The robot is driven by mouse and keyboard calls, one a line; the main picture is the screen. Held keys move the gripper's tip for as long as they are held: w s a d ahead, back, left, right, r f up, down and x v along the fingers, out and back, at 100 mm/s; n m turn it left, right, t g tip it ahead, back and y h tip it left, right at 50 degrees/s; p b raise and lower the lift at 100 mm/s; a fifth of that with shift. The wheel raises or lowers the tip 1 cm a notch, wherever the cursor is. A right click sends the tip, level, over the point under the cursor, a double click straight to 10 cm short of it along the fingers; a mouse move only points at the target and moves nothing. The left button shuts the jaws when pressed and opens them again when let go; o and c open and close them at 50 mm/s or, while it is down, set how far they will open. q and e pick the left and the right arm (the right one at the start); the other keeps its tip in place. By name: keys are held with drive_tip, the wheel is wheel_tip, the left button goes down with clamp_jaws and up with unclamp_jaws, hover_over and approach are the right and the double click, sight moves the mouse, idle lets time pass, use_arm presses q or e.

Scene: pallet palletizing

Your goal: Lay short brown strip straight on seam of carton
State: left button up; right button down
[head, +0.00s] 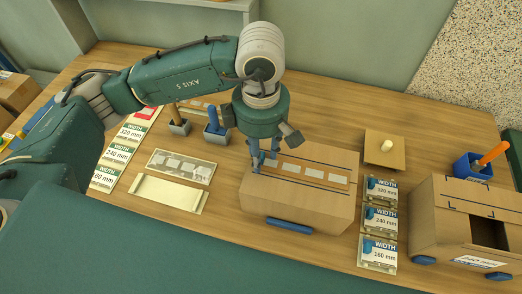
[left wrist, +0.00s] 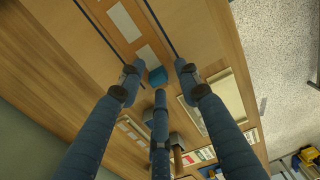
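The closed brown carton (head: 300,203) stands on the wooden table in the middle of the head view. A brown strip with white patches (head: 312,173) lies lengthwise along its top, between two dark lines; the seam itself is not visible under it. The strip also shows in the left wrist view (left wrist: 146,54). My left gripper (head: 264,162) points down over the left end of the carton top. Its three fingers are spread in the left wrist view (left wrist: 159,76). A small blue block (left wrist: 157,76) sits between the fingertips at the strip's end, with gaps visible around it. My right gripper is out of view.
A patched tray (head: 180,166) and a cream tray (head: 168,193) lie left of the carton. Tool holders (head: 216,135) stand behind.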

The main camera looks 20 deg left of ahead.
use_arm(q)
wheel_tip(320, 180, up, 7)
drive_tip(key=p, duration=0.2)
drive_tip(key=shift+p, duration=0.3)
idle(0.8)
drive_tip(key=shift+s, duration=0.1)
idle(0.4)
